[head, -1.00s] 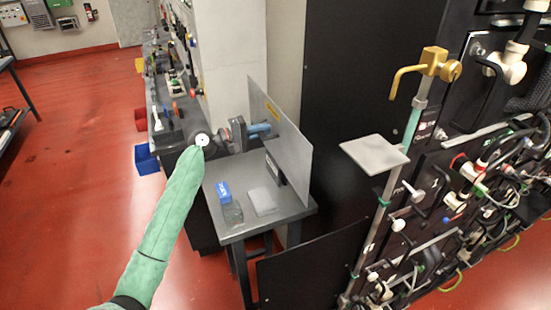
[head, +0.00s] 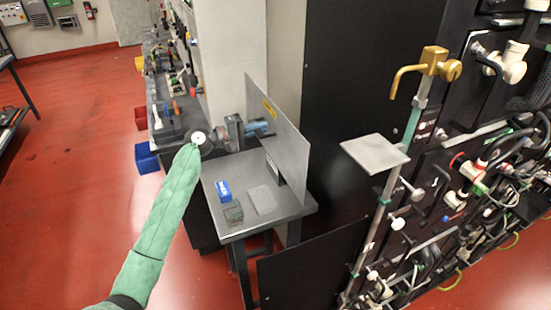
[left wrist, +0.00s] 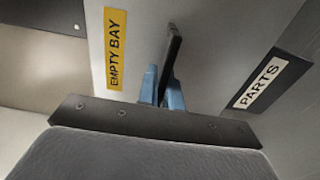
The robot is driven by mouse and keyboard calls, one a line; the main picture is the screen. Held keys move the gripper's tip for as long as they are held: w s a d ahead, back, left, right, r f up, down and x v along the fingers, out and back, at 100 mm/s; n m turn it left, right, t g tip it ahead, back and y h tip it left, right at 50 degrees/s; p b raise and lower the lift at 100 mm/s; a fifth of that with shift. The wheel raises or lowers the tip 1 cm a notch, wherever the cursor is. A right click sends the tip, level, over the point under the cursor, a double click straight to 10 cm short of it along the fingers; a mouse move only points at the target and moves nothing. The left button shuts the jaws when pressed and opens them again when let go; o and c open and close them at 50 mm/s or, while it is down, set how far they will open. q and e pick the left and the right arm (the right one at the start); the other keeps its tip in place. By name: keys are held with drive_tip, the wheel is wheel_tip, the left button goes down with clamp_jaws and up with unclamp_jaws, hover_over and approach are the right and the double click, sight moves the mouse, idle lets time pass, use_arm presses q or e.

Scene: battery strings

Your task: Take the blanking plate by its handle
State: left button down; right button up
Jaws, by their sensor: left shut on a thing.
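The blanking plate (head: 284,135) is a thin grey sheet standing upright over the small table in the head view, with a yellow label. In the left wrist view the plate (left wrist: 215,45) fills much of the picture, and its label reads EMPTY BAY. My left gripper (head: 264,127) reaches it from the left side. Its blue fingers (left wrist: 165,88) are shut on the plate's black handle (left wrist: 174,48). Whether the plate's lower edge touches the table cannot be told. My right gripper is not in view.
The grey table (head: 240,226) holds a blue box (head: 223,190), a dark block and a flat grey pad (head: 262,200). A black PARTS sign (left wrist: 262,78) is close to the plate. Black racks with pipes and a small square shelf (head: 375,152) stand at right.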

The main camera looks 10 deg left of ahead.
use_arm(q)
drive_tip(key=b+v, duration=0.3)
drive_tip(key=v, duration=1)
idle(2.4)
idle(0.4)
